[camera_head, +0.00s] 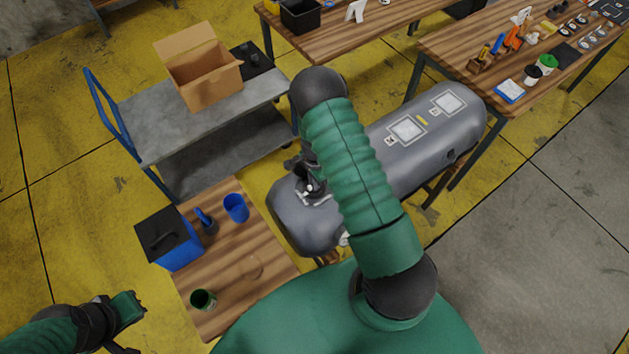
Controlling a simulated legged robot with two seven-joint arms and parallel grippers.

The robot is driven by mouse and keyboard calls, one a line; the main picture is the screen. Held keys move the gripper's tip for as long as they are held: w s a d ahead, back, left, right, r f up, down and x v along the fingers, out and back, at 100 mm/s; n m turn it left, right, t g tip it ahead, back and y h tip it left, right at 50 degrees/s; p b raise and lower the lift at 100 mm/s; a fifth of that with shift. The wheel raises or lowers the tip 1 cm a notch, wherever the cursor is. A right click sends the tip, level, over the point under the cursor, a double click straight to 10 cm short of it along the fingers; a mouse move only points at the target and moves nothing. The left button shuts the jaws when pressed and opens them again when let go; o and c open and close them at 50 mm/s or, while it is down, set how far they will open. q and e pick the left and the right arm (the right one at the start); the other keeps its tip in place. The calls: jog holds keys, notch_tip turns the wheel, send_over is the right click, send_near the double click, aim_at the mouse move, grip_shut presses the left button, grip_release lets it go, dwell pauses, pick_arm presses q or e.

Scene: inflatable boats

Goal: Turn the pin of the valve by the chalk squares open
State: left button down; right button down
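A grey inflatable tube (400,170) lies at the centre on a wooden support. Two white chalk squares (407,130) and a short yellow mark are on its top, towards its far right end. My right gripper (310,187) is over the near left end of the tube, at a pale patch there. My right arm covers much of the middle. The valve and its pin cannot be made out; the gripper and arm may hide them. Whether the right gripper is open or shut does not show. My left gripper (132,312) is at the lower left, away from the tube.
A small wooden table (250,270) holds a blue box (168,240), a blue cup (236,208) and a green cup (203,300). A grey trolley (150,125) carries an open cardboard box (200,72). A wooden workbench (455,45) with tools stands at upper right.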

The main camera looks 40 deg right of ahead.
jog(key=shift+w+a, duration=0.1)
jog(key=shift+a, duration=0.2)
jog(key=shift+f+n, duration=0.1)
jog(key=shift+n, duration=0.2)
jog(key=n+b, duration=0.2)
jog(key=shift+f+n, duration=0.1)
jog(key=shift+n, duration=0.2)
jog(key=n+b, duration=0.2)
jog(key=n, duration=0.2)
jog(key=shift+n, duration=0.3)
jog(key=n, duration=0.1)
jog(key=n+b, duration=0.1)
jog(key=n, duration=0.3)
jog(key=shift+s+b, duration=0.25)
jog(key=shift+b, duration=0.15)
jog(key=n, duration=0.4)
jog(key=shift+b, duration=0.3)
jog(key=shift+n, duration=0.5)
jog(key=shift+s+d, duration=0.1)
